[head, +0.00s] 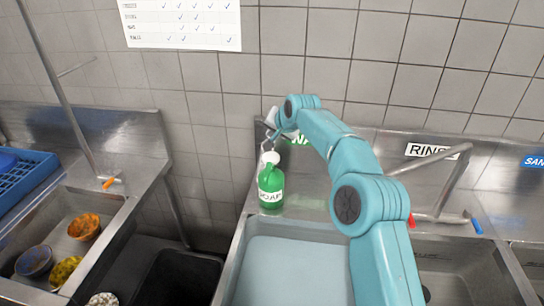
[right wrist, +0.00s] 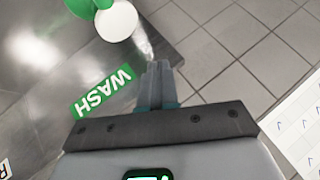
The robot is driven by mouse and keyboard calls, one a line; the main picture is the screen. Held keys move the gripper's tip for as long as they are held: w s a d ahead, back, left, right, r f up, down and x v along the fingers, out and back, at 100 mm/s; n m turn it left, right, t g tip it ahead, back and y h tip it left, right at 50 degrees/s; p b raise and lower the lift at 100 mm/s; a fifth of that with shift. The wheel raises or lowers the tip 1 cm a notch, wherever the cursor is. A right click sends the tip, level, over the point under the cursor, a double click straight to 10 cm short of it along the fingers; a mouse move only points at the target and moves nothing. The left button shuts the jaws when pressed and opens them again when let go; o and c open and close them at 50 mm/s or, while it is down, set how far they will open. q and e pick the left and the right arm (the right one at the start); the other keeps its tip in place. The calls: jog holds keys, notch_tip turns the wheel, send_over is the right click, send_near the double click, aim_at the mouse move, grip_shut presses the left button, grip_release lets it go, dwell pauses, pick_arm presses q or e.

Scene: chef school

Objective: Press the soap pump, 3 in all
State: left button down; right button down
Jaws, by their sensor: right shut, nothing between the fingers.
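The green soap bottle (head: 271,190) with a white label stands upright on the back left corner of the sink's steel ledge. Its white pump top (head: 270,157) shows just below my right gripper (head: 268,142), which points down over it, shut and empty. In the right wrist view, the closed fingers (right wrist: 158,72) are in the middle, and the white pump top (right wrist: 118,20) is up and left of them, with green bottle parts (right wrist: 82,8) beside it. I cannot tell whether the fingers touch the pump. My left gripper is not in view.
A water-filled basin (head: 285,270) lies in front of the bottle. A tap (head: 440,170) and a rinse sink (head: 455,270) are to the right. At the left are a sink with several bowls (head: 85,227), a blue rack (head: 20,178) and a dark bin (head: 180,278). A tiled wall (head: 330,60) stands behind.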

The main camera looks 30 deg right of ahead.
jog(key=b, duration=0.3)
send_over(273, 158)
notch_tip(273, 158, down, 4)
jog(key=shift+w+f, duration=0.15)
jog(key=shift+f, duration=0.05)
jog(key=shift+a+f+b, duration=0.2)
jog(key=shift+f+b, duration=0.1)
jog(key=shift+b, duration=0.05)
jog(key=shift+d+f, duration=0.1)
jog(key=shift+f, duration=0.1)
jog(key=shift+s+d+f, duration=0.15)
jog(key=shift+s+d, duration=0.05)
jog(key=shift+d, duration=0.05)
jog(key=shift+w+a, duration=0.2)
jog(key=shift+a, duration=0.05)
jog(key=shift+s+d, duration=0.15)
jog(key=shift+d, duration=0.1)
jog(key=shift+a, duration=0.1)
jog(key=shift+a, duration=0.1)
